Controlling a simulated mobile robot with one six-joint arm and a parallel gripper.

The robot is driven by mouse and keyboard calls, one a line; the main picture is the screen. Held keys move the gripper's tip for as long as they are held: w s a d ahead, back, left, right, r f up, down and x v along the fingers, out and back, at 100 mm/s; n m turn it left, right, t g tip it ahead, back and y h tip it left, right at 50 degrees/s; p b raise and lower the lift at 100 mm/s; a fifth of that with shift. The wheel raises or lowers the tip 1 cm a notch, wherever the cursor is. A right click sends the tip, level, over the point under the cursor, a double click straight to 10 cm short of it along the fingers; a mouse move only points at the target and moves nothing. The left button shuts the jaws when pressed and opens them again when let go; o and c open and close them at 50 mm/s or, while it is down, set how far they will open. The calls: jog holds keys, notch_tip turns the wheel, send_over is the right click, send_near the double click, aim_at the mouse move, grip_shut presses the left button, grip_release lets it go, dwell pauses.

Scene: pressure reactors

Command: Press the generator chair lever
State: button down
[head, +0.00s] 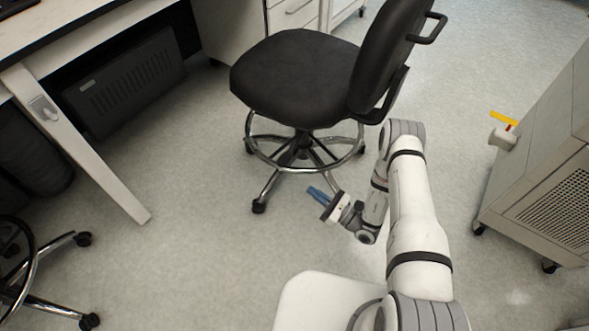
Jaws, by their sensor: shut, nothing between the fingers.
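A black office chair (290,75) with a padded seat, a backrest and a chrome foot ring stands on casters in front of me, at the upper middle of the head view. I cannot make out a lever on it; the underside of the seat is mostly hidden. My gripper (313,190), with blue fingers, is shut and empty. It appears in front of and below the chair's ring, pointing left, near the chair's base legs in the picture. I see no clear contact with the chair.
A desk (70,30) with a white leg stands at the left, with a dark heater-like panel (130,72) beneath. Another chair's base (50,265) is at lower left. A grey cabinet on casters (545,150) with a yellow handle (503,119) stands right. Floor between is clear.

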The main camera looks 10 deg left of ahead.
aim_at(285, 159)
jog(key=shift+f+t, duration=0.3)
jog(key=shift+f, duration=0.05)
jog(key=w+a+r+b, duration=0.2)
jog(key=w+a+r, duration=0.1)
jog(key=a+r, duration=0.3)
jog(key=shift+s+b+x, duration=0.25)
jog(key=shift+b+x, duration=0.1)
jog(key=shift+x, duration=1.05)
jog(key=shift+a+f, duration=0.1)
jog(key=shift+a, duration=0.1)
